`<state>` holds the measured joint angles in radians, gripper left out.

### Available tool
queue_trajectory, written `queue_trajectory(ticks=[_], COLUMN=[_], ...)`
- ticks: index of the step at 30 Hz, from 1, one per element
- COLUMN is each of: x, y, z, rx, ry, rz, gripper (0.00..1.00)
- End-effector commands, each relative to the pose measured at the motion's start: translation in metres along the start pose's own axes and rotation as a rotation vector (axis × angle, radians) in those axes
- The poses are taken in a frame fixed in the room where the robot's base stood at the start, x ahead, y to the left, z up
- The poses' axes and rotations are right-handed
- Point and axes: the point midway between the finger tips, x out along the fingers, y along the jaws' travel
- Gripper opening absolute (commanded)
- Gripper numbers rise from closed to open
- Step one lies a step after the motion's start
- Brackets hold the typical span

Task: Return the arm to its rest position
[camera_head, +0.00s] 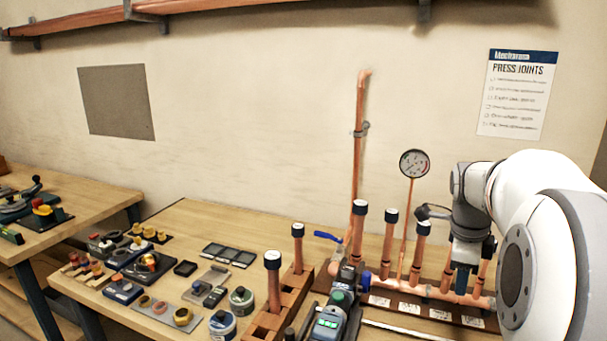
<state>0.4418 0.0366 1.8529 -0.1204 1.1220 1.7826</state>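My white arm (545,215) comes in from the right edge and reaches over the right end of the bench. Its dark grey wrist points down, with my gripper (462,280) low in front of the copper manifold (430,292). The fingers are small and dark against the pipes, so I cannot tell whether they are open or shut, or whether they touch anything. The manifold has several upright copper stubs with dark caps, and white labels along its base. The arm hides part of its right end.
A press tool (335,310) with a green screen stands at the front of the bench, beside a wooden rack (268,322) holding capped pipes. A tall copper pipe (359,110) and a gauge (414,163) rise behind. Small tools and tins crowd the left. A second bench stands far left.

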Motion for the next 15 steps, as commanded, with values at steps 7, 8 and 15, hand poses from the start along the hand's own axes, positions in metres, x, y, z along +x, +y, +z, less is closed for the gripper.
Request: queue_trajectory(ticks=[7, 8, 15], x=[-0.011, -0.011, -0.003], y=[0.085, 0.095, 0.178], z=[0.052, 0.056, 0.081], rx=[-0.735, -0.823, -1.517], ry=[-0.057, -0.061, -0.078], rz=[-0.070, -0.080, -0.180], gripper=[0.39, 0.39, 0.39])
